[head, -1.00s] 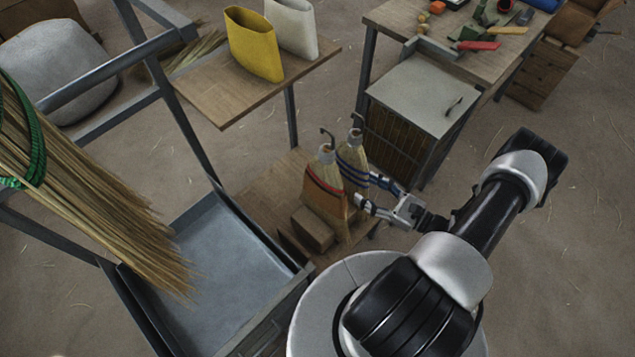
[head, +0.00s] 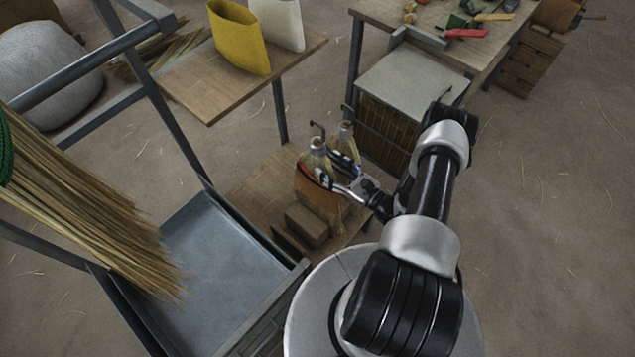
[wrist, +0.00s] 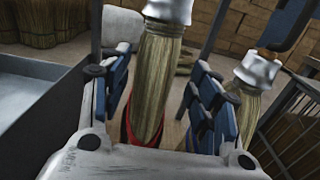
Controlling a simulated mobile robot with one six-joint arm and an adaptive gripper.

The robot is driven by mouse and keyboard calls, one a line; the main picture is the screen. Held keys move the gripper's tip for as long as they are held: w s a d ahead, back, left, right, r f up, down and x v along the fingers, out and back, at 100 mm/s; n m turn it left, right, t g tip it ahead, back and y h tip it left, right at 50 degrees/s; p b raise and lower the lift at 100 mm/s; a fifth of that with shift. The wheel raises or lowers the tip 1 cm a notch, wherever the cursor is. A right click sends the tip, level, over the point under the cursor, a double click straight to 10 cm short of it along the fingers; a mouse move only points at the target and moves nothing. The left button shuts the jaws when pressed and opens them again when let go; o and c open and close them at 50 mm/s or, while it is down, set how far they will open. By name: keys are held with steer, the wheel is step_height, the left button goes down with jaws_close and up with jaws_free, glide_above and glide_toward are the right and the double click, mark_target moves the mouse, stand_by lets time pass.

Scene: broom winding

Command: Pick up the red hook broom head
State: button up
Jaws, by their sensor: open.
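The red hook broom head (head: 308,190) stands upright on a low wooden stand, with a metal collar and a dark hook on top. In the wrist view its straw neck (wrist: 156,85) lies between my fingers, with red showing low down. My gripper (head: 332,167) is open around the neck, one finger on each side; the wrist view also shows my open gripper (wrist: 160,105). The blue-banded broom head (head: 346,130) stands just behind it, partly hidden by my gripper. In the wrist view this second broom head (wrist: 246,88) is right of my right finger, close to it.
A wooden block (head: 307,226) sits in front of the brooms on the stand (head: 262,195). A grey metal tray (head: 225,250) and a large straw bundle (head: 90,205) are at left. A cabinet (head: 410,85) stands behind at right. Open floor lies further right.

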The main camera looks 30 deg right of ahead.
mark_target(318, 159)
steer(key=x, duration=0.2)
steer(key=b+x, duration=0.1)
steer(key=x, duration=0.1)
steer(key=shift+a, duration=0.35)
steer(key=shift+w+a, duration=0.1)
steer(key=shift+w, duration=0.35)
steer(key=shift+c, duration=0.6)
jaws_close()
steer(key=shift+r, duration=0.1)
